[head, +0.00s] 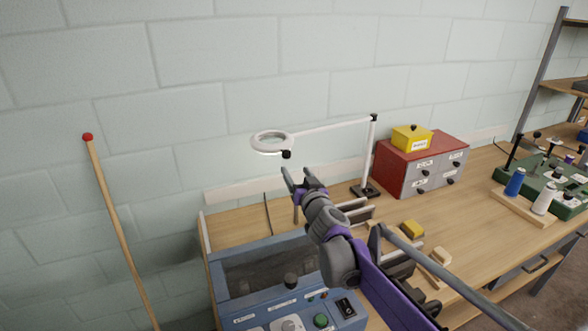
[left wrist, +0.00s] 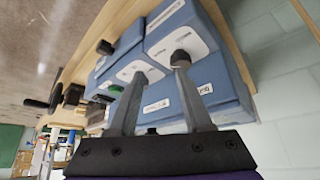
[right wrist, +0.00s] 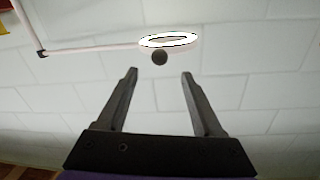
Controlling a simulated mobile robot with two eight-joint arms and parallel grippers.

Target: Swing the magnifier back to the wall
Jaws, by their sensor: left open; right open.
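The magnifier (head: 271,143) is a white ring lens with a dark knob (head: 286,154) under its front edge. Its white arm (head: 335,126) runs right to a post (head: 370,153) on a black base (head: 366,190). The ring hangs in front of the block wall (head: 280,60). My right gripper (head: 291,178) is open and empty, just below the knob and apart from it. In the right wrist view the knob (right wrist: 160,57) shows beyond and between the open fingers (right wrist: 160,75), under the ring (right wrist: 169,40). My left gripper (left wrist: 158,68) is open in the left wrist view, in front of a blue box.
A blue machine (head: 265,260) with knobs and buttons sits at the bench's left end. A red and grey drawer box (head: 425,167) carries a yellow box (head: 412,138). A red-tipped pole (head: 115,215) leans on the wall at left. A green rack (head: 555,175) stands at right.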

